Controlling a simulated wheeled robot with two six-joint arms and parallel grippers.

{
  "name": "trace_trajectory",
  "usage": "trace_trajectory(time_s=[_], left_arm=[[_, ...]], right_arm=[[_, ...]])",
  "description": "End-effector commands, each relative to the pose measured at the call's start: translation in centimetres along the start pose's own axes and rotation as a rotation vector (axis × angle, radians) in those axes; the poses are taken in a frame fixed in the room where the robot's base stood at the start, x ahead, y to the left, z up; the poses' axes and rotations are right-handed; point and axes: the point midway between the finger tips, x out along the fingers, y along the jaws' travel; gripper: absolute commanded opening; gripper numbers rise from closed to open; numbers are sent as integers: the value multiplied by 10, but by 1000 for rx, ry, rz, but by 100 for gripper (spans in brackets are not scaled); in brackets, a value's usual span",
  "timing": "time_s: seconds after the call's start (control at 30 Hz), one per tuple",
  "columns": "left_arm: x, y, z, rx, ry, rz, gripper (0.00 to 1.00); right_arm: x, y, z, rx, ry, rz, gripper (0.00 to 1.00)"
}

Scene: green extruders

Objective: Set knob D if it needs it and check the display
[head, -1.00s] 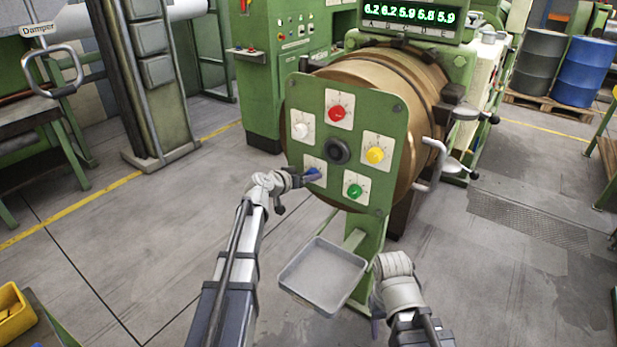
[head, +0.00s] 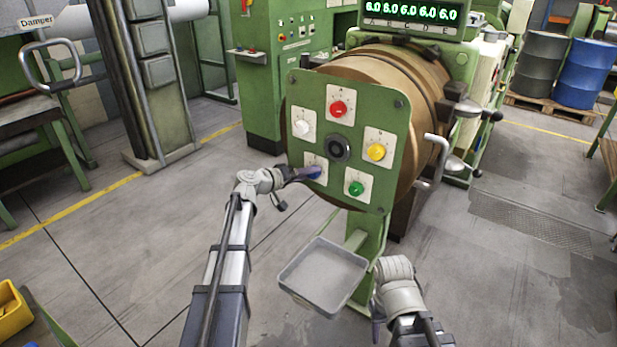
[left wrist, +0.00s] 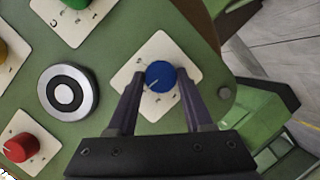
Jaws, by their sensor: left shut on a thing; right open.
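The green panel (head: 383,101) carries red (head: 338,109), yellow (head: 376,151), green (head: 355,188), blue (head: 314,172) and white (head: 302,127) knobs on pale plates. My left gripper (head: 309,173) is shut on the blue knob at the panel's lower left. The left wrist view shows its dark fingers (left wrist: 160,92) on either side of the blue knob (left wrist: 160,74), whose white pointer line is visible. The knob's letter is not readable. The display (head: 411,11) above reads 6.0 in every column. My right gripper (head: 377,322) is open, low beside the tray, away from the panel.
A grey tray (head: 323,277) sits on the stand below the panel. A large brown drum (head: 420,90) is behind the panel, with a crank handle (head: 436,155) at its right. Blue and grey barrels stand back right.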

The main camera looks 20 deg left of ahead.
Motion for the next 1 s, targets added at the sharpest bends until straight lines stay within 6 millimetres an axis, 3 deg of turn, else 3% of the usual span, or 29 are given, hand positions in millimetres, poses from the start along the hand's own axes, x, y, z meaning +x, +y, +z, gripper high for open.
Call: trace_trajectory(time_s=[0.77,0.8,1.0], left_arm=[[0,-1,0,-96,-9,35,0],[0,-1,0,-96,-9,35,53],[0,-1,0,-96,-8,36,76]], right_arm=[[6,-1,0,0,0,0,50],[6,-1,0,0,0,0,50],[6,-1,0,0,0,0,50]])
